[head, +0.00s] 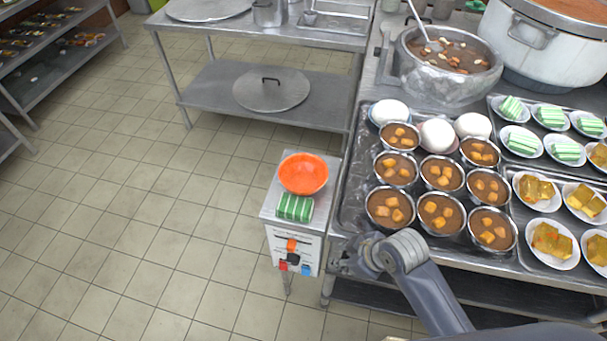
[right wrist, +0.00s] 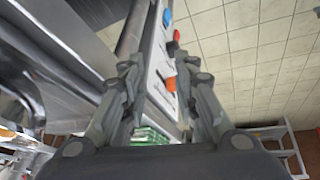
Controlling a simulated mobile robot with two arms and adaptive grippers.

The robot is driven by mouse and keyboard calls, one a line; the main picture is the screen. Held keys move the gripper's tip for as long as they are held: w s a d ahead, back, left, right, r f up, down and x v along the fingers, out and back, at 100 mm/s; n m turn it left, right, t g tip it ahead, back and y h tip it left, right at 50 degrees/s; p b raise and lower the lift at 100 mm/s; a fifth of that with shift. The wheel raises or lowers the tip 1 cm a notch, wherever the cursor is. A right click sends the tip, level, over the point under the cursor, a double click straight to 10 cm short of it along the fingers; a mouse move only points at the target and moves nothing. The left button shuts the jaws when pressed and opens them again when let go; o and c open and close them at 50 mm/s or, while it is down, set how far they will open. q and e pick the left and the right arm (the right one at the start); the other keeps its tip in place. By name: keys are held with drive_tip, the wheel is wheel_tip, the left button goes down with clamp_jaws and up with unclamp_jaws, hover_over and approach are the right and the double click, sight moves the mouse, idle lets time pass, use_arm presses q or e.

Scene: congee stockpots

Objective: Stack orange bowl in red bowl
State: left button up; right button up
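An orange bowl (head: 303,174) sits upright on a small metal stand (head: 270,207) left of the long counter. It is the only bowl of that colour I see, and I cannot make out a separate red bowl. My right gripper (head: 350,260) is low beside the counter's front left corner, to the right of the stand's front panel and apart from the bowl. In the right wrist view my right gripper (right wrist: 160,75) has its fingers spread with nothing held between them. My left gripper is in neither view.
A green striped block (head: 295,207) lies in front of the bowl; the panel below has coloured buttons (head: 292,246). Trays of filled metal cups (head: 441,173) and small plates cover the right counter, with a ladle pot (head: 448,65) behind. The tiled floor (head: 150,220) at left is free.

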wheel_tip(320, 180, up, 6)
drive_tip(key=w+a+n+y, duration=0.1)
drive_tip(key=w+a+n, duration=0.2)
drive_tip(key=n, duration=0.2)
drive_tip(key=n+g, duration=0.1)
drive_tip(key=n, duration=1.3)
approach(325, 180)
drive_tip(key=p+x, duration=0.2)
drive_tip(key=x, duration=0.2)
drive_tip(key=shift+s+f, duration=0.15)
drive_tip(key=shift+f, duration=0.05)
drive_tip(key=shift+p+x, duration=0.75)
drive_tip(key=shift+x, duration=1.55)
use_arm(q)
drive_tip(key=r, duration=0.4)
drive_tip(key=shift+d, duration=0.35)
use_arm(e)
drive_tip(key=shift+r, duration=0.1)
clamp_jaws()
